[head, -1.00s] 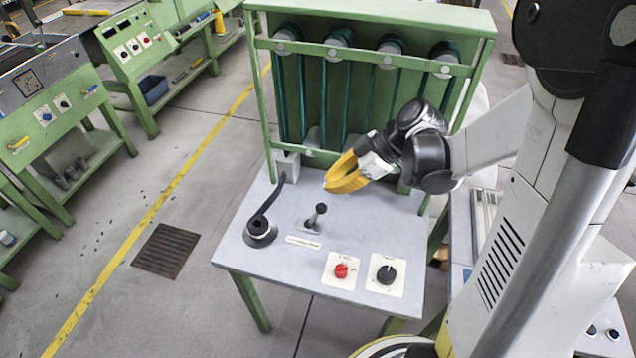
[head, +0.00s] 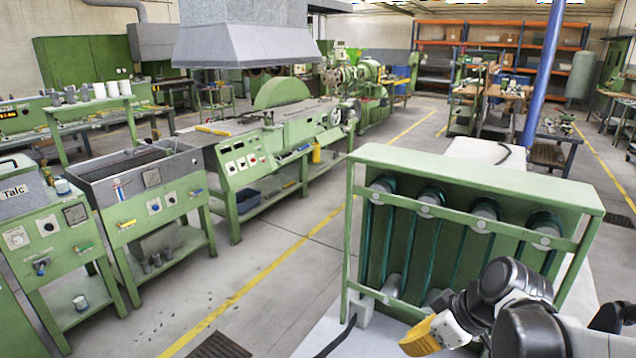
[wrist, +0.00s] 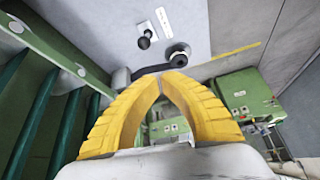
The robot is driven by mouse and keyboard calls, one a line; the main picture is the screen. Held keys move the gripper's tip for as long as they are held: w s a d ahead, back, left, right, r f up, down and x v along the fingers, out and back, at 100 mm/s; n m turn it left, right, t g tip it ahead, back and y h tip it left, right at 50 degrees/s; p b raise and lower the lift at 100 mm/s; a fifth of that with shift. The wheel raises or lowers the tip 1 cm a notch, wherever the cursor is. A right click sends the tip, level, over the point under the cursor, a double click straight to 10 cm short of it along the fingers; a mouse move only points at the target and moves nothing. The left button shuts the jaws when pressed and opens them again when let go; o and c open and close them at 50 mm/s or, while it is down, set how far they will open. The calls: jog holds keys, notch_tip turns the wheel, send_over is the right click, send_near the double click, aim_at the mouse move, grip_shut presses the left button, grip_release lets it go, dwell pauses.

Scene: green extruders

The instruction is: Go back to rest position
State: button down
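My gripper (head: 420,338) shows at the lower right of the head view, in front of the green rack. In the wrist view its two yellow fingers (wrist: 167,78) curve together and meet at the tips. Nothing is held between them. Below it, the grey control table (head: 375,338) is cut off by the bottom edge of the head view. The wrist view shows the table's small black-knobbed lever (wrist: 145,40) and the round base of the long lever (wrist: 178,53), both apart from the fingers.
The green rack (head: 480,180) with dark green vertical tubes stands close behind my gripper. Green machines (head: 150,190) line the left side. A yellow floor line (head: 255,290) runs along the open aisle between them. A blue post (head: 548,75) stands at the back right.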

jog(key=s+r+m+t+h, duration=0.3)
jog(key=s+r+m, duration=0.3)
jog(key=s+m, duration=0.2)
jog(key=shift+s+m+h, duration=0.4)
jog(key=shift+s+h, duration=0.1)
jog(key=shift+h, duration=0.2)
dwell(1.2)
